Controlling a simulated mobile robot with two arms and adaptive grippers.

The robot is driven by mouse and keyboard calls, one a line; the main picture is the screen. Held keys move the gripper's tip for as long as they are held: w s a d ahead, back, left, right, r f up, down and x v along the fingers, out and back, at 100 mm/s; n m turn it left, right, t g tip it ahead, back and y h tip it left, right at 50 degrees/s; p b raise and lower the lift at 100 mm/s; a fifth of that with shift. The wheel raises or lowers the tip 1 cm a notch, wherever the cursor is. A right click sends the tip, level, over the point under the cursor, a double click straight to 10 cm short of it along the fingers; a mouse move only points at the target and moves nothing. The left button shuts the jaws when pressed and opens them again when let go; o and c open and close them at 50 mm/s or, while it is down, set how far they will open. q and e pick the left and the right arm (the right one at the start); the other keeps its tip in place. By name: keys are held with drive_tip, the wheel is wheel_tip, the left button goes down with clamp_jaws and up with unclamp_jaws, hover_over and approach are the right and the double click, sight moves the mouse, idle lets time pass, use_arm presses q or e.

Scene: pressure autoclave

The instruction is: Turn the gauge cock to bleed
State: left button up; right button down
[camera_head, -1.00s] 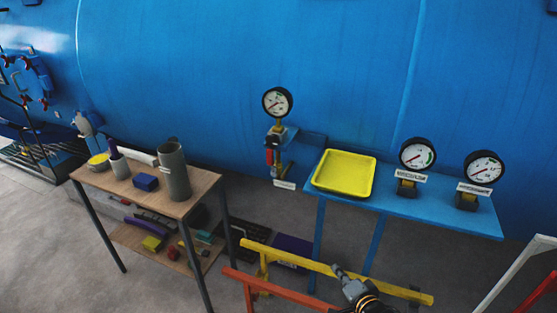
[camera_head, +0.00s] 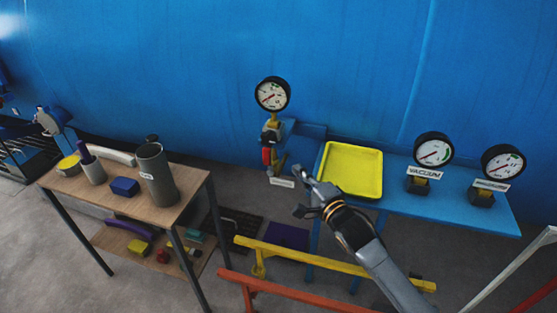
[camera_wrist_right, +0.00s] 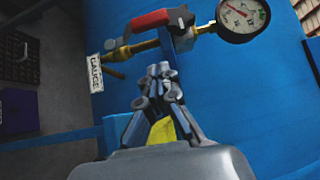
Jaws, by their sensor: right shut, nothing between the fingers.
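The gauge cock has a red lever handle (camera_head: 266,155) and sits on brass pipework below a round white-faced gauge (camera_head: 272,94) on the blue vessel. In the right wrist view the red handle (camera_wrist_right: 150,22) lies along the brass pipe, and the gauge (camera_wrist_right: 241,14) is at its right. A white tag reading GAUGE (camera_wrist_right: 96,73) hangs at the pipe's end. My right gripper (camera_head: 303,179) is shut and empty, right of and below the cock, apart from it. Its closed fingertips (camera_wrist_right: 159,72) point towards the pipework. My left gripper is out of view.
A yellow tray (camera_head: 352,148) lies on the blue shelf (camera_head: 400,190) with two gauges, one labelled VACUUM (camera_head: 433,150). A wooden cart (camera_head: 190,195) with cups and a blue block stands left. Yellow (camera_head: 330,262) and red rails (camera_head: 285,293) cross the front.

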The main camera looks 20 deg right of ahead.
sight(268, 163)
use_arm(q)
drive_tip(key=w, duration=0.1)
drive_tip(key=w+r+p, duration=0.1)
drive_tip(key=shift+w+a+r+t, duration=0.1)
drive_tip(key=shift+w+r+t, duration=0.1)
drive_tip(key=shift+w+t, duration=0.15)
use_arm(e)
drive_tip(key=w+a, duration=0.4)
drive_tip(key=w, duration=0.2)
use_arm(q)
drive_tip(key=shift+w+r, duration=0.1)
use_arm(e)
drive_tip(key=shift+w, duration=0.1)
